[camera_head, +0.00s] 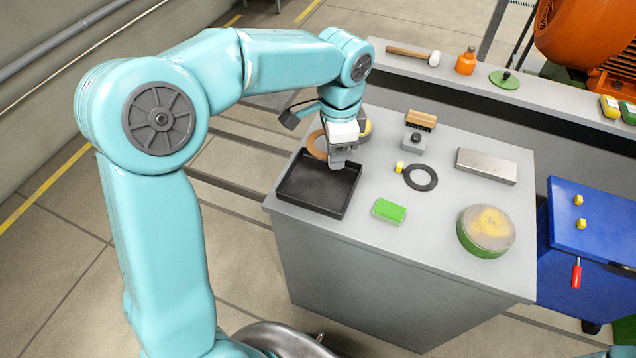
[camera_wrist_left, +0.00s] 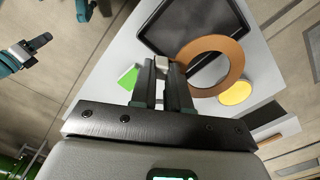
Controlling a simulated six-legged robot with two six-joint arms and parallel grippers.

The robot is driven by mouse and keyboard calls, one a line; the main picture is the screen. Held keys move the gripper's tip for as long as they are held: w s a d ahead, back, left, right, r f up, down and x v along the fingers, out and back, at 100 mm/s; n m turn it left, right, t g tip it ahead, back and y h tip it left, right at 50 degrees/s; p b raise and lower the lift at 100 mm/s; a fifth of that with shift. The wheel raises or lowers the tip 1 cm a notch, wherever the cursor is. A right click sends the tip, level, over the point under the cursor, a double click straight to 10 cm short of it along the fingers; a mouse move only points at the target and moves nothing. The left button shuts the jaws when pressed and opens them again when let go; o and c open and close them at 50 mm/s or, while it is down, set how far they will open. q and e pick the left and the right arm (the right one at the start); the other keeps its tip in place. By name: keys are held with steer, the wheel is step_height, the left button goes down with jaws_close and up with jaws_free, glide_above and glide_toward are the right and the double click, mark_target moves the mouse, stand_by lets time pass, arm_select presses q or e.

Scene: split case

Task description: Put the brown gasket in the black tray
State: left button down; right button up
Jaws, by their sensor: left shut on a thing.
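The brown gasket (camera_head: 312,144) is a flat ring held near the far edge of the black tray (camera_head: 318,186). My left gripper (camera_head: 338,164) is shut on the gasket's rim and partly hides it. In the left wrist view, the gasket (camera_wrist_left: 212,42) sticks out to the right of the fingertips (camera_wrist_left: 163,66) and overlaps the tray's edge (camera_wrist_left: 175,30). I cannot tell its height above the tray. The tray looks empty. At the wrist view's left edge, what looks like my right arm's end (camera_wrist_left: 30,50) shows; its fingers cannot be made out.
On the grey bench (camera_head: 350,230) lie a black ring (camera_head: 434,178), a green block (camera_head: 389,210), a green round tin (camera_head: 486,231), a metal bar (camera_head: 486,166) and a brush (camera_head: 421,120). A yellow-topped round thing (camera_head: 365,128) stands close behind the gripper.

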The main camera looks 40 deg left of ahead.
arm_select(q)
steer(key=s+a+r+m, duration=0.1)
steer(key=a+r+m, duration=0.4)
steer(key=m, duration=0.4)
steer(key=m+b, duration=0.1)
steer(key=m, duration=0.1)
glide_above(308, 196)
step_height(308, 196, down, 14)
steer(key=shift+s+f, duration=0.1)
steer(key=shift+f, duration=2.55)
arm_select(e)
steer(key=shift+a+f, duration=0.2)
steer(key=shift+f, duration=0.45)
arm_select(q)
steer(key=shift+f, duration=0.15)
steer(key=c, duration=1.4)
jaws_free()
arm_select(e)
steer(key=shift+f, duration=0.1)
